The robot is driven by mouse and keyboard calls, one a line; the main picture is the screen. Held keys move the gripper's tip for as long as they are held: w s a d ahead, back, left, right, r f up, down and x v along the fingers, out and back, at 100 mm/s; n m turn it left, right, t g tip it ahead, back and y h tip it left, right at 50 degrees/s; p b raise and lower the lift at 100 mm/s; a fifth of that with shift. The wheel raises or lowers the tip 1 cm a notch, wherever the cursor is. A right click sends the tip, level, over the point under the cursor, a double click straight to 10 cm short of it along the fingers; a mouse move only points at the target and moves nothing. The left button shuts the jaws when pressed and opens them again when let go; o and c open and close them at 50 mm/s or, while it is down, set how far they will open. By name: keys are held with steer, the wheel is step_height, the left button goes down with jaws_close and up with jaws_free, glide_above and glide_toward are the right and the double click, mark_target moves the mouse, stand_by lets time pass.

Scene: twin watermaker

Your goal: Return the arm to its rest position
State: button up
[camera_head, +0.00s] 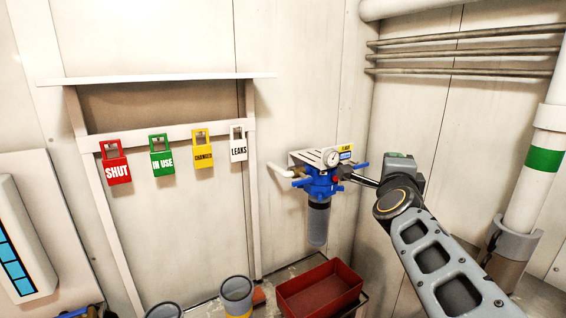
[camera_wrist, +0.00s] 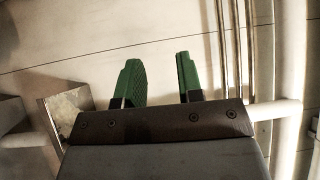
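My arm comes into the head view from the lower right and reaches toward the back corner. Its end is beside the blue-topped filter unit (camera_head: 320,185), at its right. In that view the fingers are not clearly visible. In the wrist view my gripper (camera_wrist: 160,75) shows two green fingers set apart, with only pale wall between them. It holds nothing. I cannot tell from the head view how close the gripper is to the filter unit.
Four tags hang on a wall frame: red SHUT (camera_head: 117,168), green IN USE (camera_head: 162,162), yellow CHANGED (camera_head: 203,155), white LEAKS (camera_head: 238,149). A red tray (camera_head: 320,300) and grey cups (camera_head: 236,290) stand below. A white pipe (camera_head: 540,165) with a green band stands right.

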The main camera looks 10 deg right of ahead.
steer(key=s+a+f+n+g+y+p, duration=0.25)
steer(key=a+f+n+y, duration=0.25)
steer(key=a+n, duration=0.25)
steer(key=s+a+f+n+g+y+p, duration=0.2)
steer(key=a+f+n+g+y+p, duration=0.15)
steer(key=a+f+n, duration=0.35)
steer(key=s+f+n+g+p, duration=0.2)
steer(key=s+f+n+g, duration=0.4)
steer(key=s, duration=0.4)
steer(key=shift+s+a+f+n+g, duration=0.2)
steer(key=shift+n+g, duration=0.4)
steer(key=shift+n, duration=0.65)
steer(key=shift+d, duration=0.1)
